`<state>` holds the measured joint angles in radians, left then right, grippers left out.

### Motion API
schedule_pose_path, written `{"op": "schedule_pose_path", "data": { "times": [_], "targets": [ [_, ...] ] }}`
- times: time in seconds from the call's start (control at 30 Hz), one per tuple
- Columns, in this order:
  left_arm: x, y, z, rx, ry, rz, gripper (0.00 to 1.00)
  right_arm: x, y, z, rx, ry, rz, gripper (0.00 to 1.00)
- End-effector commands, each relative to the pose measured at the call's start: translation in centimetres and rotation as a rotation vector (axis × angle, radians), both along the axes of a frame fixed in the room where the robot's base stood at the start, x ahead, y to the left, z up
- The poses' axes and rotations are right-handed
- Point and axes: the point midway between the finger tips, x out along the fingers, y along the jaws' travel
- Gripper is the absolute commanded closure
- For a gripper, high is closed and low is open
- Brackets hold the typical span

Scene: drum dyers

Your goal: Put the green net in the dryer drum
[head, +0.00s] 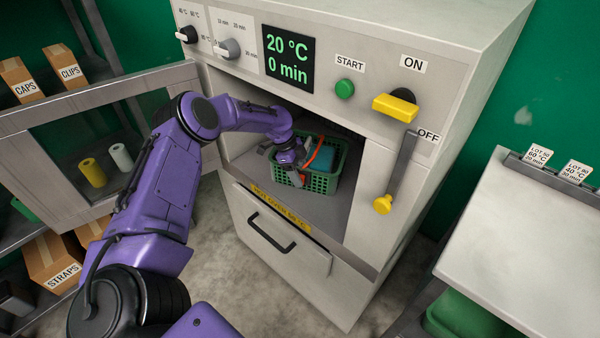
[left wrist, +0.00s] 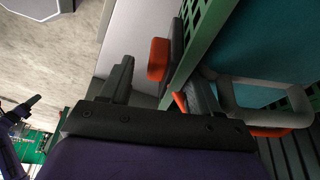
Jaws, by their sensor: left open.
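The green net is a green mesh basket (head: 321,184) standing in the open dryer drum chamber (head: 245,170), near the front of its floor. A teal item (head: 321,157) and an orange-red strip (head: 321,150) show in it. My left gripper (head: 291,177) reaches into the chamber at the basket's left side. In the left wrist view the gripper (left wrist: 163,85) is open, and the green basket wall (left wrist: 207,38) runs close to its right finger. I cannot tell whether the finger touches the wall. My arm hides part of the basket's left side. My right gripper is out of view.
The dryer's door (head: 100,110) stands open at left, beside my arm. A yellow-knobbed lever (head: 383,204) is right of the opening, under the yellow ON handle (head: 396,107). Shelves with boxes (head: 50,262) are at left; a pale table (head: 520,245) is at right.

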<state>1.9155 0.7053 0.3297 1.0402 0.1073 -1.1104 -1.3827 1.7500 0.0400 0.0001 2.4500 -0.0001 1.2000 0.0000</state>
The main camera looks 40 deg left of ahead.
Motion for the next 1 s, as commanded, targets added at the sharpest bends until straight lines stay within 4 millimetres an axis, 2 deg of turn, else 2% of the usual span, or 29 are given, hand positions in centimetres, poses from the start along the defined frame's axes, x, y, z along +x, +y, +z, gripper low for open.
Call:
{"op": "schedule_pose_path", "data": {
  "times": [0.17, 0.23, 0.4, 0.7, 0.83, 1.0],
  "targets": [
    [0.0, 0.0, 0.4, 0.000, -0.001, 0.000, 0.37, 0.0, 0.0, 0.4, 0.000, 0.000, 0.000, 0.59],
    [0.0, 0.3, 1.0, 0.000, -0.004, 0.002, 0.37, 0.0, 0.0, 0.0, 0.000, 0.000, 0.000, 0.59],
    [-0.4, 1.9, 4.8, -0.001, -0.008, 0.001, 0.37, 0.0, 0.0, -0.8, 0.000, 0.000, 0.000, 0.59],
    [-3.1, 10.0, 4.5, 0.001, -0.002, 0.005, 0.37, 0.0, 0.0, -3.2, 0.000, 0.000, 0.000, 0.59],
    [-3.8, 12.2, 4.6, 0.001, 0.001, 0.003, 0.37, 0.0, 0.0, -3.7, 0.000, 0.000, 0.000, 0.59],
    [-4.2, 13.3, 4.8, 0.000, 0.000, 0.000, 0.37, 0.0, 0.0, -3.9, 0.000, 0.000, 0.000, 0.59]
  ]
}}
